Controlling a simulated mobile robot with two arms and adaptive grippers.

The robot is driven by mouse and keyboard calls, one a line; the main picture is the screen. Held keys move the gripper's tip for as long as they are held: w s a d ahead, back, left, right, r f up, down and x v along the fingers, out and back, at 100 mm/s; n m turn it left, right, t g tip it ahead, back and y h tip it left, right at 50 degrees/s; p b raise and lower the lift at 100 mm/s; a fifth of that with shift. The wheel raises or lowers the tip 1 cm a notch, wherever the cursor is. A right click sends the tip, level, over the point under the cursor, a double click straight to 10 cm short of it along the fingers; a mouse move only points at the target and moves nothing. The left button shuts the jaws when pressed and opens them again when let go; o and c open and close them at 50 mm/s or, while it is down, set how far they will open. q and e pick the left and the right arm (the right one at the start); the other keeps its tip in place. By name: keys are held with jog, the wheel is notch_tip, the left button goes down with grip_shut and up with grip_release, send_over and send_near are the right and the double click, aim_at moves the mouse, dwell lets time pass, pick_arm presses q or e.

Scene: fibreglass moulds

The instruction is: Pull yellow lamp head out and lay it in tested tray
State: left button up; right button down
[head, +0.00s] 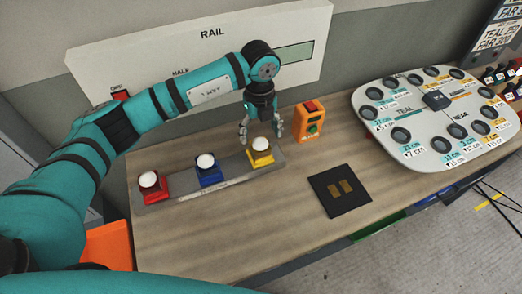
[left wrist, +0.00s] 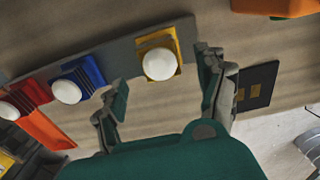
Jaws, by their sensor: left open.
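The yellow lamp head (head: 262,158), a square yellow base with a white dome, sits at the right end of a grey rail strip (head: 222,176). It also shows in the left wrist view (left wrist: 159,62). My left gripper (head: 261,135) is open above it, pointing down, with its fingers on either side of the white dome. In the left wrist view the open fingers (left wrist: 162,76) lie left and right of the lamp, apart from it. I cannot tell which container is the tested tray.
A blue lamp (head: 208,172) and a red lamp (head: 152,186) share the strip. An orange box with buttons (head: 309,121) stands close right of the gripper. A black mat (head: 340,190) lies in front, and a grey board with round holes (head: 405,130) is right. An orange bin (head: 108,246) is at left.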

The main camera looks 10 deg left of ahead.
aim_at(260, 144)
pick_arm(q)
notch_tip(260, 144, down, 8)
jog(key=b, duration=0.5)
jog(key=shift+r, duration=0.2)
dwell(0.8)
jog(key=shift+c, duration=0.3)
grip_shut()
jog(key=shift+r+p, duration=1.65)
jog(key=shift+r, duration=1.4)
